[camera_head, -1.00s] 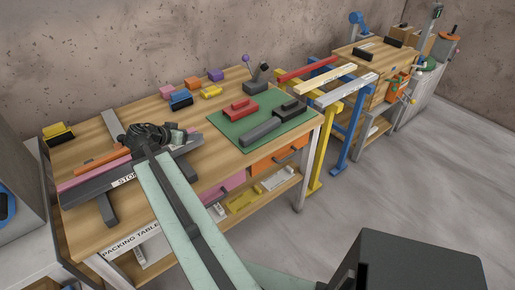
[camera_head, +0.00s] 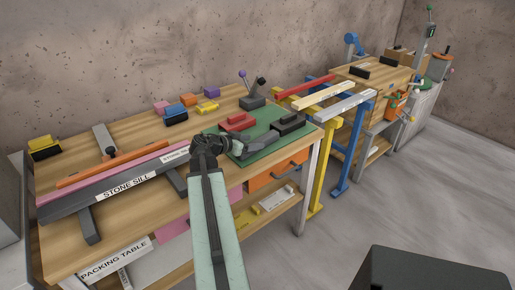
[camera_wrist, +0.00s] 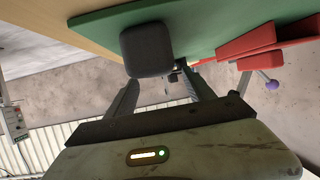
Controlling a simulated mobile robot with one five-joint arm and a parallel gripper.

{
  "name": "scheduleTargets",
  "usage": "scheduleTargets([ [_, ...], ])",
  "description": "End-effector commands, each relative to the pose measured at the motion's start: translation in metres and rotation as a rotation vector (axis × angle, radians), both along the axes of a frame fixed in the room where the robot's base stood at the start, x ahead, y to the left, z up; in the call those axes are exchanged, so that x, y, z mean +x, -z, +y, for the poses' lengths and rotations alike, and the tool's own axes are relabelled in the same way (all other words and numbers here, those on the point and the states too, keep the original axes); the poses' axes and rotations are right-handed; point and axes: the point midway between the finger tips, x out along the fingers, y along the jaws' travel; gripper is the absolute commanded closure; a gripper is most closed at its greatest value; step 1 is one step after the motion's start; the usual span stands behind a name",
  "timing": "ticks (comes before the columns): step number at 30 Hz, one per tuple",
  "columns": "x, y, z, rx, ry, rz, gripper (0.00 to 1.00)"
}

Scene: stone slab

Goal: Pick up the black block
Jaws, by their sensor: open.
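A long dark grey-black block (camera_head: 262,143) lies on the green mat (camera_head: 285,146) at the right end of the packing table. My gripper (camera_head: 230,147) is open at its left end, and part of the block's near end is hidden behind it. In the wrist view, the block's rounded end (camera_wrist: 147,50) appears just beyond the fingertips of my gripper (camera_wrist: 159,76), roughly between them. I cannot tell if they touch. Another black block with a raised part (camera_head: 289,122) sits on the mat behind it.
A red block (camera_head: 237,121) lies close behind on the mat; it also shows in the wrist view (camera_wrist: 262,44). A joystick (camera_head: 252,98) stands at the back. The stone sill (camera_head: 125,187) lies left. Coloured trestles (camera_head: 325,160) stand right.

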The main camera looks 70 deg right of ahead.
Motion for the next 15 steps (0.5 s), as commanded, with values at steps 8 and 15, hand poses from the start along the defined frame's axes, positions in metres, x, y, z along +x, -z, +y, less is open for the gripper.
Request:
scheduleTargets([
  [8,-0.013,0.019,-0.033,0.001,0.001,0.0,0.38],
  [15,-0.013,0.017,-0.032,0.001,0.0,0.0,0.63],
])
